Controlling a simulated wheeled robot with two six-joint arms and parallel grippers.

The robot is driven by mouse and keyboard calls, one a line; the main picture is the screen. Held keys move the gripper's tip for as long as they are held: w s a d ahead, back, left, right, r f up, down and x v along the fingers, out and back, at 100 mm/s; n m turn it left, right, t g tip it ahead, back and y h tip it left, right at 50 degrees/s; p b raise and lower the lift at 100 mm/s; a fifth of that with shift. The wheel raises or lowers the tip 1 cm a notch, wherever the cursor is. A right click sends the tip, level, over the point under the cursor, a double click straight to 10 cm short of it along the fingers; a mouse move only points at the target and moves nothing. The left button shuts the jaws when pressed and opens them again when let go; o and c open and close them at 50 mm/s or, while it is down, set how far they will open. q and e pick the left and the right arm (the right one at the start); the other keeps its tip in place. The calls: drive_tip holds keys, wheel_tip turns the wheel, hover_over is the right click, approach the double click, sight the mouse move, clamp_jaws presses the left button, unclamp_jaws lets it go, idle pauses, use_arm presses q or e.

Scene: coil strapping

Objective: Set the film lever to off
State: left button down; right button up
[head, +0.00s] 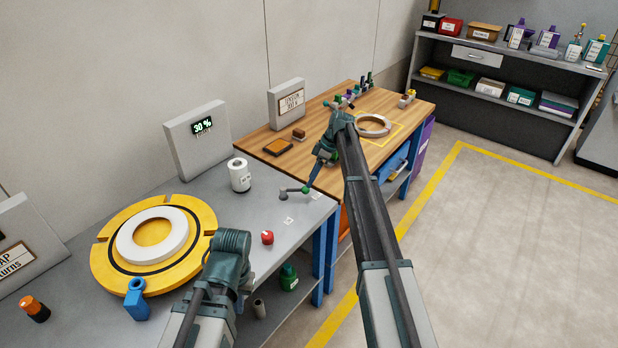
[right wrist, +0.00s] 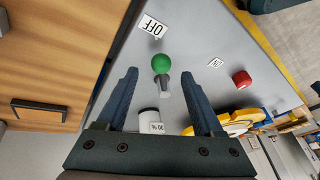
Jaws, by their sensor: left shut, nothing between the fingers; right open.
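The film lever has a grey pivot and a green ball knob (head: 305,189), which also shows in the right wrist view (right wrist: 161,63). Its arm points toward the OFF label (right wrist: 152,26), with the knob a short way from it. The ON label (right wrist: 215,63) lies to the side. My right gripper (right wrist: 158,74) is open, with its fingers on either side of the lever and the knob near the fingertips. Whether a finger touches it, I cannot tell. My left gripper (head: 243,284) is shut and empty at the grey table's front edge, its fingers mostly hidden.
The grey table (head: 215,187) holds a red button (head: 267,237), a white roll (head: 240,174), a yellow turntable (head: 107,262) with a white ring and a blue tool (head: 136,300). A display (head: 202,126) reads 30 %. A wooden table (head: 258,140) adjoins at the right.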

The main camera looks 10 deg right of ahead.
drive_tip(key=p+v, duration=0.7)
drive_tip(key=v, duration=0.2)
drive_tip(key=shift+r, duration=0.2)
drive_tip(key=s+a+f+m+h, duration=0.1)
drive_tip(key=s+a+m+h, duration=0.2)
drive_tip(key=s+a, duration=1.35)
drive_tip(key=s+a+m+h, duration=0.3)
drive_tip(key=s+m, duration=0.3)
drive_tip(key=s, duration=1.8)
drive_tip(key=shift+s+a+f, duration=0.3)
drive_tip(key=shift+a+f, duration=0.15)
drive_tip(key=shift+a, duration=0.25)
